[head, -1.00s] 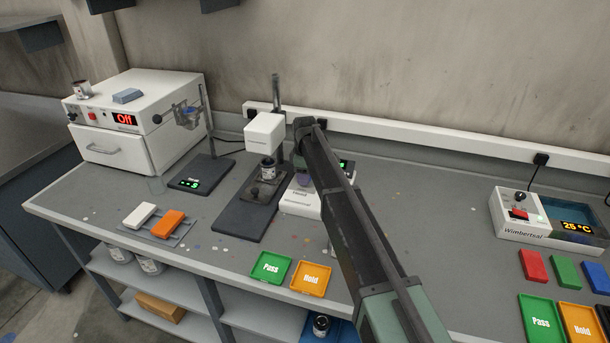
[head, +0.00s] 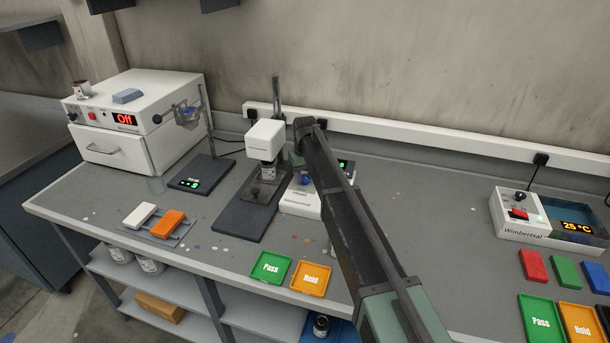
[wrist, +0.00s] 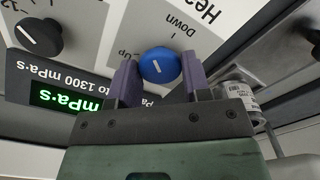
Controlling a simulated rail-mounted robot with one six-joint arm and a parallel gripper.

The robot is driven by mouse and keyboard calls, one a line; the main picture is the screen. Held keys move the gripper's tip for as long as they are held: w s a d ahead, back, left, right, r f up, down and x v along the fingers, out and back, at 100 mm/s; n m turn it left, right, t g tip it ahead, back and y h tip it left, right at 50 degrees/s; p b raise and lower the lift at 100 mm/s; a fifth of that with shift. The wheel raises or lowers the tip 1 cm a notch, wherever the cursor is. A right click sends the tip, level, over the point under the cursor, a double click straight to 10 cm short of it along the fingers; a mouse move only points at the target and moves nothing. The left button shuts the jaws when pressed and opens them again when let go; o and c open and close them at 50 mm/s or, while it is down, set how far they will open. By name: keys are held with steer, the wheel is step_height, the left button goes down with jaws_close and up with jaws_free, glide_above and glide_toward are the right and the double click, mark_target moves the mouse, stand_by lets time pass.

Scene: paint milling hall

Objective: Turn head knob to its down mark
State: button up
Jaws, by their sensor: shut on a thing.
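The blue head knob (wrist: 157,65) sits on a light panel in the wrist view, with the words Down and Up printed upside down beside it. Its short white line is slanted; I cannot tell exactly which mark it meets. My gripper (wrist: 160,80) has its purple fingers on both sides of the knob and is shut on it. In the head view the knob (head: 305,180) shows as a small blue patch beside my arm. The white instrument head (head: 265,139) is low on its stand, over a metal can (head: 267,171) that it partly covers.
A black knob (wrist: 38,38) and a green mPa·s display (wrist: 68,100) are close to my gripper. Green Pass (head: 270,269) and orange Hold (head: 310,278) trays lie in front. A white oven (head: 135,115) stands at the left.

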mark_target(305, 177)
steer(key=m, duration=0.4)
steer(key=shift+s+m, duration=0.1)
steer(key=shift+m, duration=0.2)
steer(key=m, duration=0.5)
stand_by(0.3)
steer(key=o, duration=0.9)
step_height(305, 177, up, 11)
steer(key=p, duration=1.1)
